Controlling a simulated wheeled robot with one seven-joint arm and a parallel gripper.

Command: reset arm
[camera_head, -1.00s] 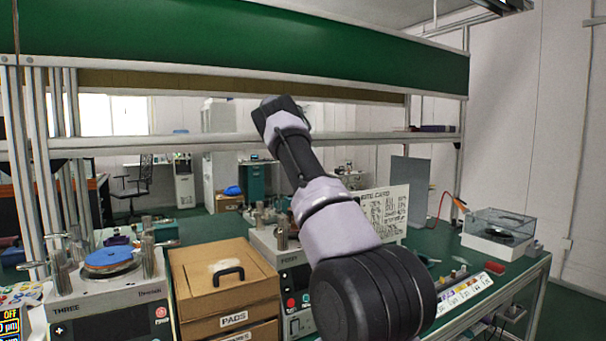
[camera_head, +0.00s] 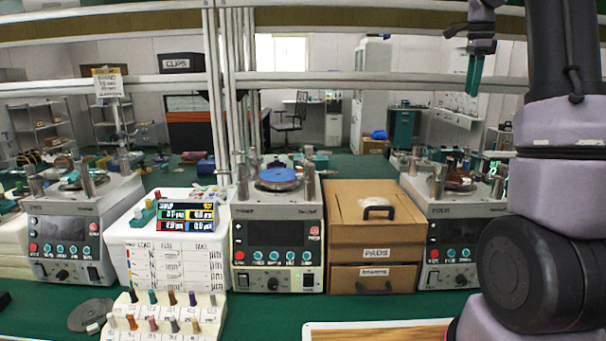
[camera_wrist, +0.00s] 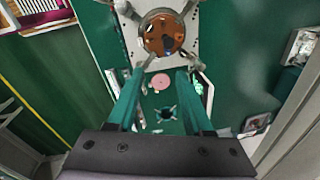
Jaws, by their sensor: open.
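My gripper (camera_head: 474,72) hangs fingers-down at the upper right of the head view, above and behind the right part of the bench. In the wrist view my gripper (camera_wrist: 160,75) has its two teal fingers spread apart with nothing between them. Beyond the fingertips a lapping machine's copper-brown plate (camera_wrist: 163,34) and a small pink disc (camera_wrist: 160,82) show, apart from the fingers. My arm stands bent along the right edge of the head view and hides part of the bench there.
Lapping machines stand in a row: left (camera_head: 72,222), middle with a blue disc (camera_head: 277,179), right (camera_head: 455,205). A wooden PADS box (camera_head: 375,225) stands between two of them. A rack of coloured pegs (camera_head: 160,318) is in front. Rails and uprights (camera_head: 226,100) cross behind.

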